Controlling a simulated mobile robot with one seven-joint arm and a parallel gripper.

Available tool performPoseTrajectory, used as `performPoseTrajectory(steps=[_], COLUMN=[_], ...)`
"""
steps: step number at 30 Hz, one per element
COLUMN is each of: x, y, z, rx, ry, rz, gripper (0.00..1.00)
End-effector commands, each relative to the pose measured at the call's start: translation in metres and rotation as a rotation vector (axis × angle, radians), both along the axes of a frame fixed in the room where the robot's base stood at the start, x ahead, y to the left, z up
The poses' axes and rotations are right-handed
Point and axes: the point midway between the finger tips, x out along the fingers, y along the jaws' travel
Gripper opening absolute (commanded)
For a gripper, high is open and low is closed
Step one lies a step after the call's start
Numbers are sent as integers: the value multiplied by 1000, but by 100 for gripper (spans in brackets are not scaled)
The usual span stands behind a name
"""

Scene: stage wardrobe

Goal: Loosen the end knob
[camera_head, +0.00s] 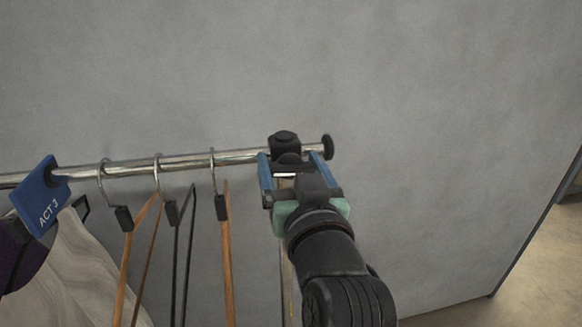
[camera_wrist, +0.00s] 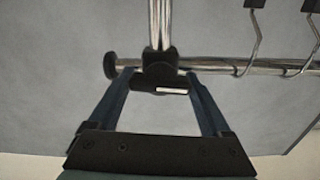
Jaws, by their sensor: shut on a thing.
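The end knob (camera_head: 287,160) is a black part on the front of the black clamp (camera_head: 284,142) near the right end of the chrome rail. In the wrist view the knob (camera_wrist: 158,77) sits between the two blue fingertips, with a pale bar just in front of it. My gripper (camera_head: 293,161) is shut on the knob, one finger on each side; it also shows in the wrist view (camera_wrist: 159,76). The arm hides part of the upright post below the clamp. Exact finger contact is hard to make out.
A black end cap (camera_head: 327,147) closes the rail (camera_head: 185,161) close beside the right finger. Several hangers (camera_head: 226,255) hang to the left. A blue "ACT 3" tag (camera_head: 41,197) and a pale garment (camera_head: 78,270) are further left. The grey wall (camera_head: 440,120) is behind; the right side is free.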

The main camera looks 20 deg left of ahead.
Motion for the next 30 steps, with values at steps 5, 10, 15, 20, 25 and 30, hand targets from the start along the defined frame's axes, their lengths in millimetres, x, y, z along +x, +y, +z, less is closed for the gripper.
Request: performPoseTrajectory(steps=[5,10,15,20,25,30], x=[0,0,0,0,-1,-11], y=[0,1,1,1,0,-8], z=[-3,-1,-1,-1,-1,-2], rx=[-79,-95,-95,-94,-93,-92], ry=[-57,-65,-64,-64,-64,-66], rz=[1,1,1,0,0,-2], gripper=[27,27,84,100,100,100])
